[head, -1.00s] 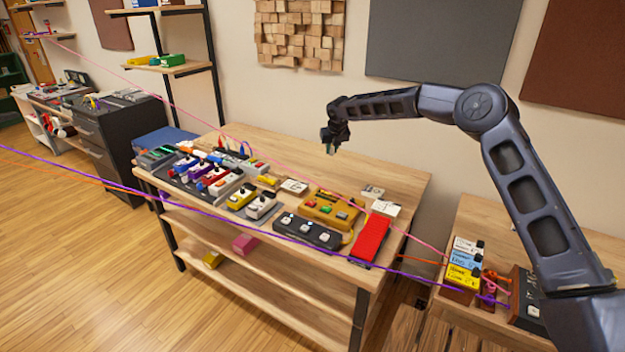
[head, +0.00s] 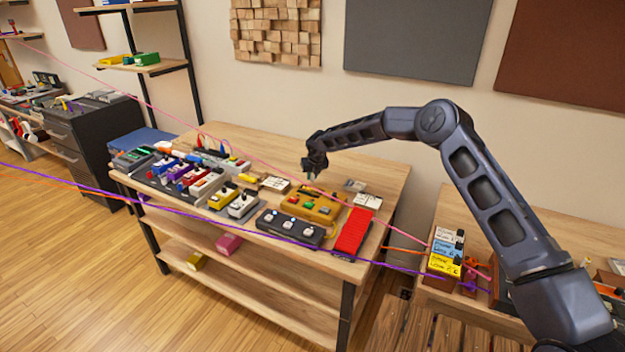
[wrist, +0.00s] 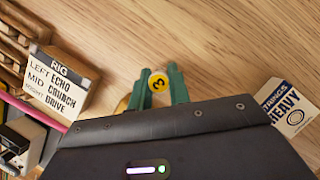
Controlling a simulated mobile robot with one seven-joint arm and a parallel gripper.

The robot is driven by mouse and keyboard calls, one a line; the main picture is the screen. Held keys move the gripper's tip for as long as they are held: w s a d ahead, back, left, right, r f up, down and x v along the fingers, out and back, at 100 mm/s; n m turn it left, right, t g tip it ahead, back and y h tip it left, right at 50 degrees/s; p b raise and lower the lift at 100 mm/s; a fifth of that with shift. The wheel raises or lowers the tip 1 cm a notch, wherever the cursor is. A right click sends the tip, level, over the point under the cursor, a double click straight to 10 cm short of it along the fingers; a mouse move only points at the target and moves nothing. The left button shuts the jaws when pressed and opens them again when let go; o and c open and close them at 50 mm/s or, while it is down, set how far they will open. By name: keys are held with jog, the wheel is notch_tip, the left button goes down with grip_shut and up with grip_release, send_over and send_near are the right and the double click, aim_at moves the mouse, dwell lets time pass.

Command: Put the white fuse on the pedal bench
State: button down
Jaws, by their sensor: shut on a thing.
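My gripper (head: 312,176) is over the pedal bench (head: 268,148), behind the yellow multi-switch pedal. In the wrist view its green fingers (wrist: 158,87) are shut on a small round thing, which I take for the white fuse (wrist: 158,78). Its visible end has a yellow face marked 3 and a pale rim; the rest is hidden by the fingers. Bare bench wood (wrist: 215,50) shows around and beyond the fingertips. I cannot tell how far above the wood the fuse is.
Several pedals crowd the bench's left and front, with a yellow pedal (head: 312,207) and a red pedal (head: 353,232) near my gripper. A label card (wrist: 62,80) and a "Heavy" box (wrist: 292,105) flank it. Cables cross the view in front.

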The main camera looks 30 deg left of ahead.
jog(key=shift+f, duration=0.9)
jog(key=shift+f, duration=0.15)
jog(key=c, duration=1.3)
grip_release()
jog(key=v, duration=1.2)
jog(key=shift+r, duration=0.2)
jog(key=shift+w, duration=0.1)
